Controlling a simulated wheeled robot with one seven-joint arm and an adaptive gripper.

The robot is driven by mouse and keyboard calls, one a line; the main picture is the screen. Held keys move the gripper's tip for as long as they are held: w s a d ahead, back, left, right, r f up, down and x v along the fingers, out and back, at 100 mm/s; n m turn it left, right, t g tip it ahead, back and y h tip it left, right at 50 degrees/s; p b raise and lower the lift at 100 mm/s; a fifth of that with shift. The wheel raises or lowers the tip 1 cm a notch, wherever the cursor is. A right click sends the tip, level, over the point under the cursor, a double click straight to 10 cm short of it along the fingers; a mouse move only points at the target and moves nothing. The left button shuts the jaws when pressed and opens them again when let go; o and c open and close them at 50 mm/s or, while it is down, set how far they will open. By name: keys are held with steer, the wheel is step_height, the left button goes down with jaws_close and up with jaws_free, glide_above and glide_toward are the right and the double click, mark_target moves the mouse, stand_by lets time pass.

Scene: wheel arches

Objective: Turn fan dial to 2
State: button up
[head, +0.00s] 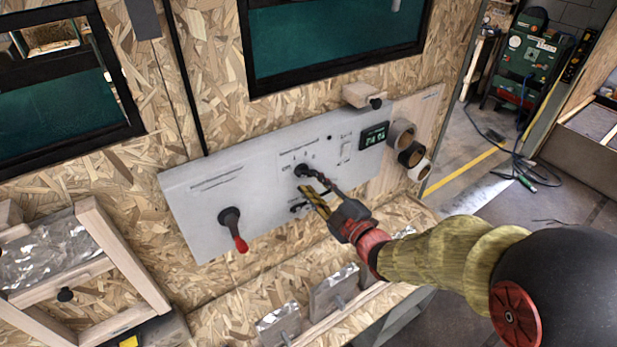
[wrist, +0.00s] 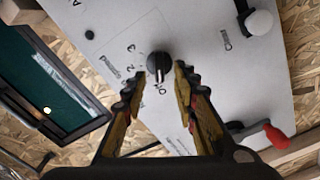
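The fan dial (head: 302,170) is a round black knob on a grey control panel (head: 200,190). In the wrist view the dial (wrist: 159,63) carries a light pointer line that points down toward a mark that looks like 0. The printed figures 2 and 3 are up and to the left of it. My gripper (head: 316,187) is in front of the panel, close to the dial. In the wrist view my gripper (wrist: 159,80) has its fingers spread, with the dial beyond and between the tips. I cannot tell whether either finger touches it.
A red-handled lever (head: 233,228) sticks out of the panel left of the dial. A small dark display (head: 374,135) and several tape rolls (head: 402,134) are to its right. A wooden block (head: 361,95) sits above the panel, and a wooden frame (head: 120,252) is at lower left.

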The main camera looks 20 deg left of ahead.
mark_target(304, 173)
steer(key=shift+x, duration=1.45)
steer(key=shift+c, duration=0.6)
jaws_close()
